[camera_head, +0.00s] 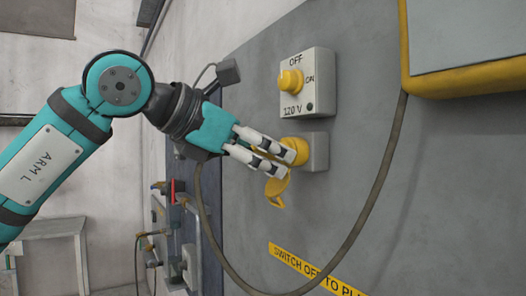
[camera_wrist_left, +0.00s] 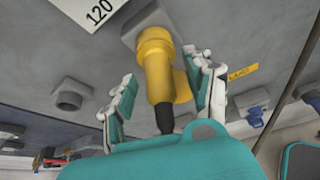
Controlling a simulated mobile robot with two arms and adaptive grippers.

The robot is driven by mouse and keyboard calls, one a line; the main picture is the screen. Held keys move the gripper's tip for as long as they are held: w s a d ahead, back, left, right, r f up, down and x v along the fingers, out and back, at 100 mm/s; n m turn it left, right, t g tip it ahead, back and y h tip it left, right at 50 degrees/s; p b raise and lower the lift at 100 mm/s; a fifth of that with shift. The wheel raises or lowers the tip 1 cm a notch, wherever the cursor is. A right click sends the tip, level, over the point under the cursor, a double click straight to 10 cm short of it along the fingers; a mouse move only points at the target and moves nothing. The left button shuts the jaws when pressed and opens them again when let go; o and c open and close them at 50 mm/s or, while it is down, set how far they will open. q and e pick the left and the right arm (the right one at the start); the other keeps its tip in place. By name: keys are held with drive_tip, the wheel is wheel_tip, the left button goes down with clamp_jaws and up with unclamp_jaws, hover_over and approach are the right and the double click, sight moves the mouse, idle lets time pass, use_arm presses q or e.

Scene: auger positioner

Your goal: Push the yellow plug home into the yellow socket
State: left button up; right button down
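The yellow plug (camera_wrist_left: 166,85) points at the yellow socket (camera_wrist_left: 154,40) in the left wrist view, its black cable end toward my palm. The two look joined in line; how deep the plug sits cannot be told. In the head view the yellow socket (camera_head: 299,149) sits on a small grey box, and my fingers hide most of the plug. My left gripper (camera_head: 284,163) is at the plug. In the left wrist view its fingers (camera_wrist_left: 161,70) stand on either side of the plug, with gaps visible. My right gripper is not in view.
A yellow flap (camera_head: 277,188) hangs below the socket. Above is a 120 V switch box (camera_head: 306,82) with a yellow knob. A dark cable (camera_head: 372,190) loops across the grey panel (camera_head: 440,200). A yellow-edged box (camera_head: 465,80) is at upper right.

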use_arm(q)
drive_tip(key=shift+s+a+r, duration=0.1)
drive_tip(key=shift+s+a, duration=0.05)
drive_tip(key=shift+a, duration=0.1)
drive_tip(key=v, duration=1.1)
drive_tip(key=shift+s, duration=0.15)
drive_tip(key=shift+a+r, duration=0.1)
drive_tip(key=shift+r, duration=0.05)
